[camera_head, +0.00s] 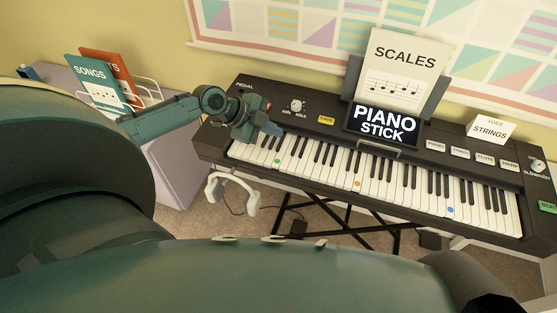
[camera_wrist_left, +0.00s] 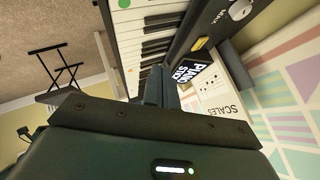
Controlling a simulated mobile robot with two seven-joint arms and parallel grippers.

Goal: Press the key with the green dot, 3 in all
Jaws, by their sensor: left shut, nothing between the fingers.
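A black keyboard (camera_head: 225,150) stands on a folding stand, its keys facing me. The key with the green dot (camera_head: 277,161) is a white key near the left end. The green dot also shows at the top edge of the left wrist view (camera_wrist_left: 124,3). My right gripper is not in view.
An orange dot (camera_head: 357,184) and a blue dot (camera_head: 450,210) mark keys farther right. A sign reading PIANO STICK (camera_head: 382,123) and a SCALES sheet (camera_head: 402,68) stand behind the keys. White headphones (camera_head: 245,192) hang at the front left. A songbook rack (camera_head: 145,92) stands at left.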

